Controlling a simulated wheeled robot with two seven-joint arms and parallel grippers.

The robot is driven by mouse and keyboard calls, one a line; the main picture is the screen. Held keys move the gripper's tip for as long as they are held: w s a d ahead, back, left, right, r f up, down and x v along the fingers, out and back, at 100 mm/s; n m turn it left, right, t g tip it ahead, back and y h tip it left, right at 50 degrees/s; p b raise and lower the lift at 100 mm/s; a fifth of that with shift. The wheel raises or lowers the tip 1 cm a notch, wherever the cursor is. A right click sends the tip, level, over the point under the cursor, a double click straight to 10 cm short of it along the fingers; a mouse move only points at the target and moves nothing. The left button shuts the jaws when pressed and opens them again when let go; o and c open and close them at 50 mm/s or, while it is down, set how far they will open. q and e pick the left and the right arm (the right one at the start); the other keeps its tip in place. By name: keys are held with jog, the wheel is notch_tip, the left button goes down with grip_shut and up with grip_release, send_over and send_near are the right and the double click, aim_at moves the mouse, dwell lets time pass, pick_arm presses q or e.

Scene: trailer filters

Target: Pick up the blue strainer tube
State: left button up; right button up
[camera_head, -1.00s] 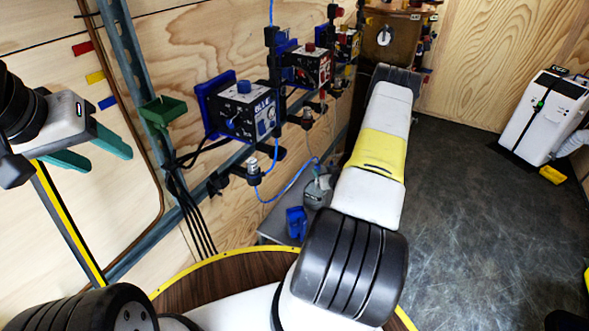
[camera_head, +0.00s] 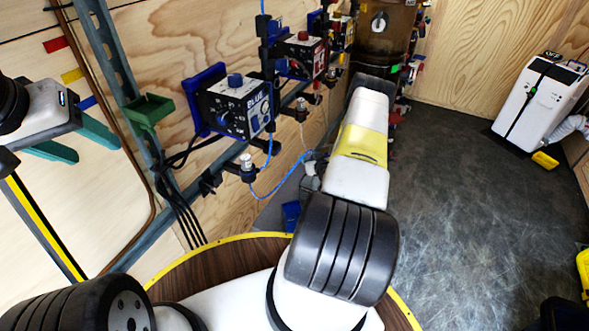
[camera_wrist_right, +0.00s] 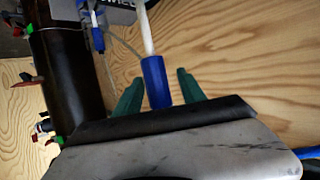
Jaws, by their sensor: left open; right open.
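In the right wrist view a blue tube (camera_wrist_right: 155,82), with a thin white rod running out of its top, stands between the green fingers of my right gripper (camera_wrist_right: 159,77). The fingers are open, with a visible gap on each side of the tube. I cannot tell how deep the tube sits between them. In the head view my right gripper is hidden behind my own arm, and I cannot make out this tube there. My left gripper (camera_head: 97,151) is open and empty at the left, in front of the wooden wall.
A pump box with a blue knob (camera_head: 236,104) and a red-knobbed box (camera_head: 303,54) hang on the wall rail. A green holder (camera_head: 149,109) is on the metal post. A dark brown cylinder (camera_wrist_right: 68,85) stands left of the tube.

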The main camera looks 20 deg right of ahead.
grip_shut()
dwell(1.4)
